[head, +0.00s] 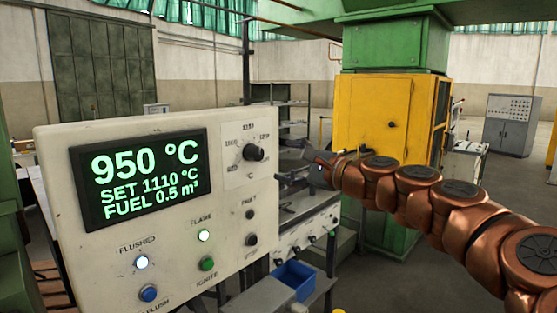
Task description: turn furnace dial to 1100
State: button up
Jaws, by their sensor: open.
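The furnace control panel (60,240) stands at the left in the head view. Its black display (150,178) reads 950 °C, SET 1110 °C and FUEL 0.5 m³. The black furnace dial (253,152) sits on a white plate at the panel's upper right, with small scale marks around it that are hard to read. My gripper (288,178) is open, just right of the panel edge and a little below the dial. It appears apart from the dial, and its fingers are small and dark against the bench behind.
The lit FLUSHED lamp (141,262), lit FLAME lamp (204,236), blue button (148,293) and green button (207,264) are below the dial. A blue bin (293,281) and a workbench lie behind. A yellow cabinet (385,115) stands farther back.

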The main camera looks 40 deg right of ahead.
jog(key=shift+s, duration=0.65)
